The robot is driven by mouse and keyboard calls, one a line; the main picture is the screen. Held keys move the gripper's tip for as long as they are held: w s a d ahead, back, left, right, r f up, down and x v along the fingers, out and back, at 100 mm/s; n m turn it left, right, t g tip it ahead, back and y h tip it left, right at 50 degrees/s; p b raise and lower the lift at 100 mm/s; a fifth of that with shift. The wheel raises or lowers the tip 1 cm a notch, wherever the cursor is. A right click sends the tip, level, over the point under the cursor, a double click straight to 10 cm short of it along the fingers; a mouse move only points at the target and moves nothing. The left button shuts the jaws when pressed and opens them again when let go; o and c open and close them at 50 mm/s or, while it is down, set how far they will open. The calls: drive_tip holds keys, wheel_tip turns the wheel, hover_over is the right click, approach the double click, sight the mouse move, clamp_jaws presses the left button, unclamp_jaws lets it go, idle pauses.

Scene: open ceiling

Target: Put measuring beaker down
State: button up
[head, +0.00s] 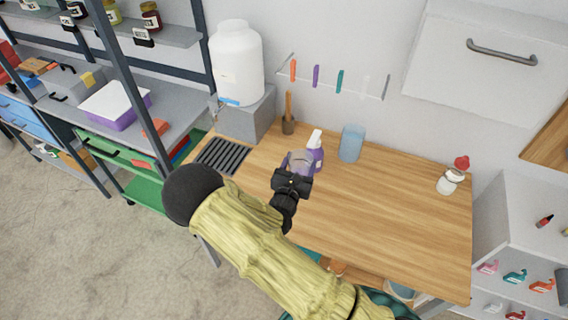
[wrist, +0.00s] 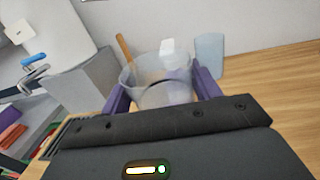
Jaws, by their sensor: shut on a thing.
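The measuring beaker (wrist: 142,78) is a clear, see-through cup. It sits between the two purple fingers of my gripper (wrist: 163,95) in the wrist view, and the gripper is shut on it. In the head view my gripper (head: 297,172) is over the left part of the wooden worktop (head: 390,205), and the beaker (head: 296,160) shows just past it, partly hidden. I cannot tell whether the beaker's base touches the worktop.
A purple spray bottle (head: 316,155) stands close behind the beaker. A blue cup (head: 351,143) is to its right, and a wooden-handled tool in a holder (head: 288,122) is behind. A drain grate (head: 222,156) lies left. The worktop's middle is clear up to a red-capped jar (head: 450,181).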

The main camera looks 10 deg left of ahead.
drive_tip(key=s+d+f+n+y+p, duration=0.1)
drive_tip(key=d+p, duration=0.5)
drive_tip(key=d, duration=1.2)
drive_tip(key=n+y, duration=0.1)
drive_tip(key=y, duration=0.1)
drive_tip(key=shift+s+f+y, duration=0.25)
drive_tip(key=shift+f+y, duration=0.15)
